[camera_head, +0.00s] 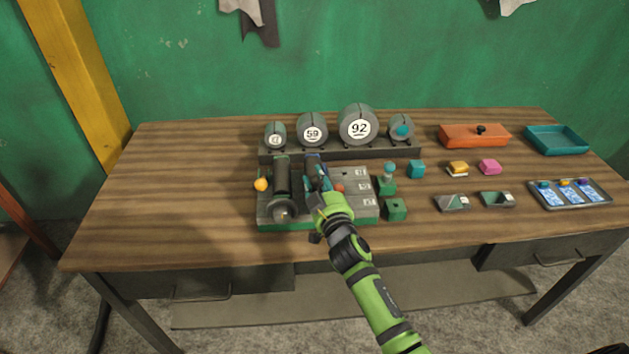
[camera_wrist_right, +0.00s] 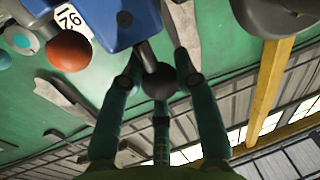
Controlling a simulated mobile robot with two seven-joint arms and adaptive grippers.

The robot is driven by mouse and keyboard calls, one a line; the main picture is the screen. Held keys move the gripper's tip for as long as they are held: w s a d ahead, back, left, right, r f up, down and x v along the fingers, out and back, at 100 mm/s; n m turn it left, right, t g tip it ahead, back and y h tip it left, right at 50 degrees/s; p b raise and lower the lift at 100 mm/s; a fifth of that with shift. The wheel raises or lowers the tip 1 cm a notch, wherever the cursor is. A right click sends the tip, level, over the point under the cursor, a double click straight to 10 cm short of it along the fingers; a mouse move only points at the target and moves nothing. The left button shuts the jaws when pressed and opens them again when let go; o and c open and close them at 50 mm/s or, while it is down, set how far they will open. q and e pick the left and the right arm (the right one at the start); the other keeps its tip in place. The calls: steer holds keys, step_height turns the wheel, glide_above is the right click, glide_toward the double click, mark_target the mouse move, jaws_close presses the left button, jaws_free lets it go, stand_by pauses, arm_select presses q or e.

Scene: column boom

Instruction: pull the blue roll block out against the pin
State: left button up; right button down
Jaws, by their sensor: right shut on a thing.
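The blue roll block (camera_head: 312,163) stands in the grey-green fixture (camera_head: 266,211) on the table, partly hidden behind my right gripper (camera_head: 323,194). The fingers of my right gripper (camera_wrist_right: 158,78) are closed around this knob. Which part is the pin I cannot tell. My left gripper is not in view.
A dark roller (camera_head: 282,178) stands left of the block, with an orange ball (camera_head: 261,184) beside it. Numbered drums (camera_head: 358,126) line the rack behind. The table's left side is clear.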

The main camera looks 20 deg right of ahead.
steer(key=c, duration=1.1)
jaws_free()
steer(key=shift+f, duration=0.3)
steer(key=shift+o, duration=1)
steer(key=shift+r, duration=0.1)
steer(key=shift+s, duration=0.1)
steer(key=s, duration=1.1)
steer(key=shift+s+a, duration=0.25)
steer(key=shift+s, duration=0.15)
